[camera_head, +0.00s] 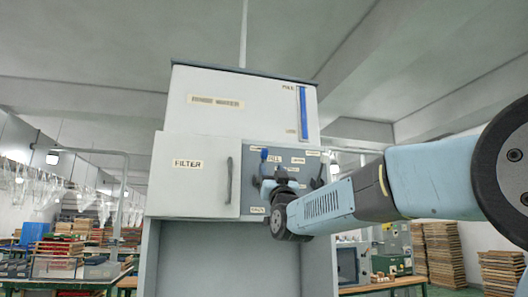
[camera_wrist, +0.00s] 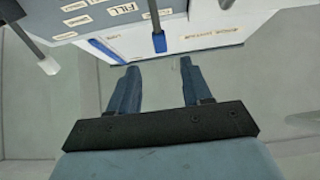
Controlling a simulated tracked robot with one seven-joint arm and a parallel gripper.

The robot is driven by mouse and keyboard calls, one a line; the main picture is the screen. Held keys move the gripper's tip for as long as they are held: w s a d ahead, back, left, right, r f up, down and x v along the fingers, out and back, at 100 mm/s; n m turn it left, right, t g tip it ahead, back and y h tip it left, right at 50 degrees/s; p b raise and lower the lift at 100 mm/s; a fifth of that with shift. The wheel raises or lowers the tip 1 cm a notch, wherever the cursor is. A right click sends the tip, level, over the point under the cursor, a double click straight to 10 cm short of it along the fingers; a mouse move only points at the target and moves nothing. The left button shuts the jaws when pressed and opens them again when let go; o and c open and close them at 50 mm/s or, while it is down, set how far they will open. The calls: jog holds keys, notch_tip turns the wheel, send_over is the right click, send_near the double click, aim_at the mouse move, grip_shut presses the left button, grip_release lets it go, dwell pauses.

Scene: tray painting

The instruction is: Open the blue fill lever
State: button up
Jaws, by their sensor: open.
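The blue fill lever (camera_wrist: 158,42) shows in the wrist view as a grey rod with a blue end, near the FILL label. What appears to be its blue tip (camera_head: 264,155) stands up left of the FILL label in the head view. My gripper (camera_wrist: 158,72) is open and empty, its two blue fingers apart. The lever's blue end appears between and beyond the fingertips in the picture; I see no contact. In the head view my wrist hides part of the valve panel (camera_head: 258,210) and the lever's lower part.
Another lever with a pale end (camera_wrist: 48,66) is at the left of the wrist view. A FILTER door (camera_head: 190,180) with a vertical handle is left of the panel. A white tank (camera_head: 245,105) with a blue level gauge (camera_head: 303,112) stands above. Stacked boards stand behind, at right.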

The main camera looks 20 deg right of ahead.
aim_at(263, 150)
jog(key=x, duration=1.3)
jog(key=shift+w+r, duration=0.1)
jog(key=shift+c, duration=0.4)
grip_shut()
